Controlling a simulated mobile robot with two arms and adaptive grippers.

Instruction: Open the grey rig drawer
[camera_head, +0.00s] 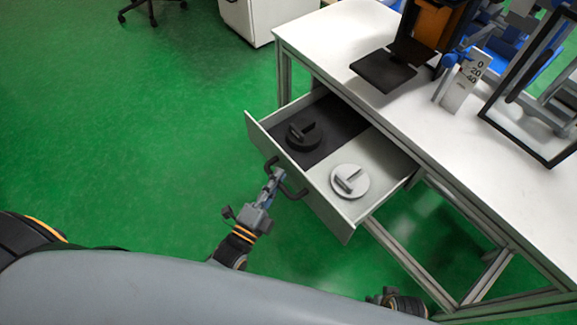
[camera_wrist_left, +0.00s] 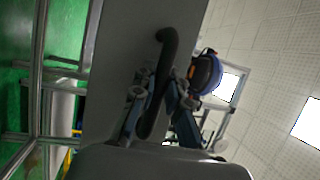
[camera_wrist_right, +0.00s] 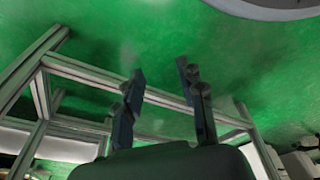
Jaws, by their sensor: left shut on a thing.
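The grey rig drawer (camera_head: 327,212) stands pulled well out from under the white table in the head view. Its left half has a dark floor with a black disc (camera_head: 304,135), and its right half has a light floor with a white disc (camera_head: 350,181); each disc has a raised grip. My left gripper (camera_head: 273,179) is shut on the dark drawer handle (camera_head: 297,195). In the left wrist view the handle (camera_wrist_left: 166,60) runs between the fingers, against the grey drawer front (camera_wrist_left: 118,60). My right gripper (camera_wrist_right: 161,76) is open and empty over the green floor and table frame.
The white table (camera_head: 440,125) carries a dark plate (camera_head: 383,71), a scale marked with numbers (camera_head: 463,84) and a black frame (camera_head: 530,85). A white cabinet (camera_head: 262,18) stands behind. Green floor lies free left of the drawer.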

